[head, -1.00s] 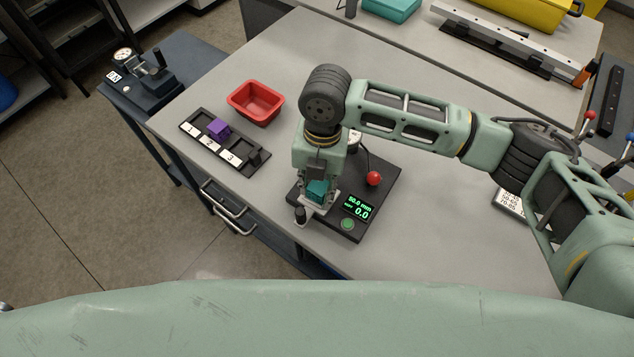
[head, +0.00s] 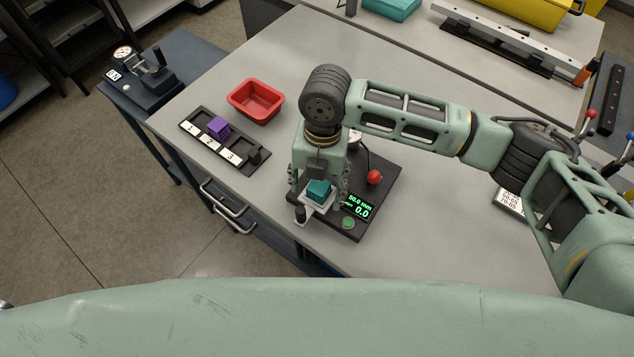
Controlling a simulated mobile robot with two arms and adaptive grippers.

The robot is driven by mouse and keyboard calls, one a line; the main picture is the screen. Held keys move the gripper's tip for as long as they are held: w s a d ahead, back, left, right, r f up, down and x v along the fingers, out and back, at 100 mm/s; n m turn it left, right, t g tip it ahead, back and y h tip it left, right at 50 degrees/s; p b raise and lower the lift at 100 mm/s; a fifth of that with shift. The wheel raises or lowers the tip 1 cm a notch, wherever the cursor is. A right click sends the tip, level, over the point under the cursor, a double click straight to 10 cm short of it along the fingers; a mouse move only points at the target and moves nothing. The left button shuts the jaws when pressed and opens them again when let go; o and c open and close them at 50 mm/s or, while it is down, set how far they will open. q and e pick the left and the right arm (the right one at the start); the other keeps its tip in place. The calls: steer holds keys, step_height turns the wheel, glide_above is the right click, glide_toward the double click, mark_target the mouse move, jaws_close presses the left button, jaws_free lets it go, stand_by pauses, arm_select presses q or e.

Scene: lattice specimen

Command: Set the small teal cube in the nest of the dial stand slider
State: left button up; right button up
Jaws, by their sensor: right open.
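The small teal cube (head: 319,191) sits on the light slider plate (head: 313,208) at the front left of the black dial stand (head: 378,194). Whether it is fully seated in the nest is too small to tell. My right gripper (head: 318,188) is open, its fingers spread to either side of the cube and apart from it. The gripper's body hides part of the stand and slider. My left gripper is not in view.
The stand carries a red ball-topped lever (head: 374,177), a lit green display (head: 357,206) and a green button (head: 348,223). A black numbered rack (head: 242,165) holds a purple cube (head: 218,127). A red bin (head: 256,101) stands behind it.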

mark_target(317, 184)
steer(key=shift+o, duration=0.6)
steer(key=shift+r, duration=0.1)
steer(key=shift+w+d+r+p, duration=0.1)
steer(key=shift+w+r+p, duration=0.05)
steer(key=shift+r+p, duration=1.1)
steer(key=shift+w+d+r+p, duration=0.1)
steer(key=shift+w+r+p, duration=0.05)
steer(key=shift+r+p, duration=1.05)
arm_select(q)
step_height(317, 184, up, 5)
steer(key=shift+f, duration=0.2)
arm_select(e)
steer(key=shift+a, duration=0.1)
steer(key=shift+r, duration=0.1)
step_height(317, 184, up, 12)
steer(key=w, duration=0.1)
steer(key=shift+d, duration=0.35)
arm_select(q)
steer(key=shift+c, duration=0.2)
arm_select(e)
steer(key=shift+w+f, duration=0.15)
steer(key=shift+f, duration=0.05)
